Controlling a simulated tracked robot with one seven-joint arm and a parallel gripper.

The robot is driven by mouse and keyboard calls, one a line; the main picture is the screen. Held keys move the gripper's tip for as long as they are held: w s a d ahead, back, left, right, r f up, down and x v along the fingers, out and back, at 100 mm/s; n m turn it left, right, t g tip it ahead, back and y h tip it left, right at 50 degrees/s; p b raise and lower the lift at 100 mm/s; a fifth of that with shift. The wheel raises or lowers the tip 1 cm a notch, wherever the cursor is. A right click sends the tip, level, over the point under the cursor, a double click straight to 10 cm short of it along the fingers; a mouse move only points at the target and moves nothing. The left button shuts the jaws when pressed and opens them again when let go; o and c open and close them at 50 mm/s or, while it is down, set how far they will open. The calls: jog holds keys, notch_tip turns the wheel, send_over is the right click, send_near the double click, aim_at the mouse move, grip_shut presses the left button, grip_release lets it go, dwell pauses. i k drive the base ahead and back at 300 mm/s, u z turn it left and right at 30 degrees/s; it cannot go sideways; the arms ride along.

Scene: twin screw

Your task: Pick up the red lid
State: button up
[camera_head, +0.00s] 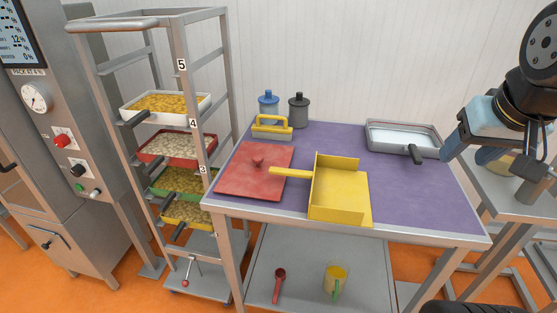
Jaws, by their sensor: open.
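The red lid (240,180) is a flat square plate with a small round red knob (258,161) on top. It lies flat on the left part of the purple table top (400,188). The handle of a yellow scoop (338,190) reaches over the lid's right part in the picture; I cannot tell whether it touches. My gripper (464,158) is at the right, above the table's right edge, far from the lid. It is open, and I see nothing held in it.
A yellow-handled tool (271,128), a blue jar (268,103) and a grey jar (299,108) stand behind the lid. A metal tray (401,137) is at the back right. A rack (178,60) with filled trays stands left. The table's front right is clear.

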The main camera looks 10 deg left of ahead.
aim_at(247, 175)
jog(key=u, duration=0.55)
jog(key=i, duration=0.25)
jog(key=u, duration=0.6)
